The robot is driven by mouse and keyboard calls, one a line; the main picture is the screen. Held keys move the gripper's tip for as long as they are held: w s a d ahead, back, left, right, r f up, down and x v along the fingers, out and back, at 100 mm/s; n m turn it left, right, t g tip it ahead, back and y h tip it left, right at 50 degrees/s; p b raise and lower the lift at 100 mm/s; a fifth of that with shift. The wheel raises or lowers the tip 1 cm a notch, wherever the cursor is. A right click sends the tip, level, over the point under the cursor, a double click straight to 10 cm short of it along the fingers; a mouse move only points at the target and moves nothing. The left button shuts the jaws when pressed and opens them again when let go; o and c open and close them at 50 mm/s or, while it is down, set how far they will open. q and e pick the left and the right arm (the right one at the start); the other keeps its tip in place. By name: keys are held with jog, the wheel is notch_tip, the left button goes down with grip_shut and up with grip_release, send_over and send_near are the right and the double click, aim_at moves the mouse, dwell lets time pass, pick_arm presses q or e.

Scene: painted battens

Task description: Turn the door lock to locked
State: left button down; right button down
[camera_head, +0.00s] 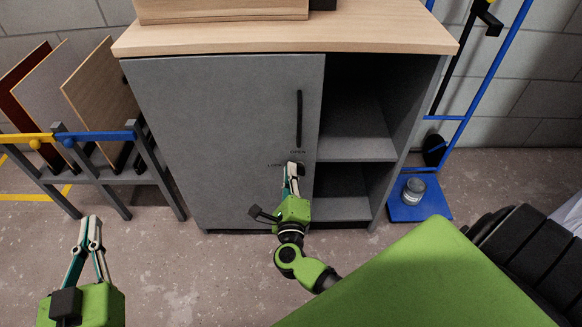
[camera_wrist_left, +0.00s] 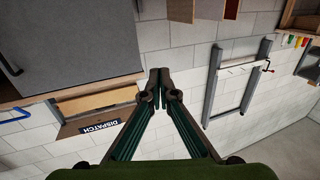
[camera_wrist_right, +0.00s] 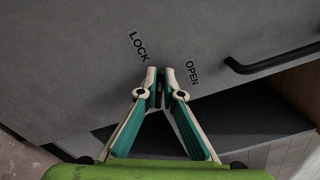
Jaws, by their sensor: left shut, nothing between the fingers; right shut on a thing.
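The grey cabinet door (camera_head: 235,120) carries the lock, marked with a "LOCK" label (camera_wrist_right: 138,46) and an "OPEN" label (camera_wrist_right: 192,72). My right gripper (camera_head: 291,167) is at the door just below the "OPEN" label, its fingers close together. The right wrist view shows its fingertips (camera_wrist_right: 159,76) shut on the lock's small turning piece between the two labels. The fingers hide most of that piece, so I cannot tell which label it points to. My left gripper (camera_head: 92,222) is shut and empty above the floor at the left, away from the cabinet.
A black bar handle (camera_head: 299,118) stands upright on the door above the lock. Open shelves (camera_head: 355,146) are right of the door. A rack with upright boards (camera_head: 100,100) stands left. A blue trolley (camera_head: 420,198) with a jar (camera_head: 414,190) stands right.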

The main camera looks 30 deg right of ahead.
pick_arm(q)
jog(key=s+a+f+g+y+p, duration=0.1)
jog(key=s+a+f+g, duration=0.1)
jog(key=s+f+g, duration=0.3)
jog(key=s+a+f+g+y+p, duration=0.2)
jog(key=s+f+g, duration=0.4)
jog(key=f, duration=0.6)
jog(key=shift+s+a+n+p, duration=0.3)
jog(key=shift+s+a, duration=0.55)
jog(key=shift+s, duration=0.15)
pick_arm(e)
jog(key=shift+w+a+f+n, duration=0.1)
jog(key=shift+f+n, duration=0.1)
jog(key=shift+n, duration=0.75)
jog(key=shift+s+f+n, duration=0.1)
jog(key=shift+f+n, duration=0.1)
jog(key=shift+n, duration=0.8)
jog(key=shift+w+a+f+n, duration=0.1)
jog(key=shift+f+n, duration=0.1)
jog(key=shift+n, duration=0.75)
pick_arm(q)
jog(key=shift+f, duration=0.1)
pick_arm(e)
jog(key=c, duration=2.2)
grip_release()
jog(key=v, duration=1.2)
jog(key=shift+d, duration=0.1)
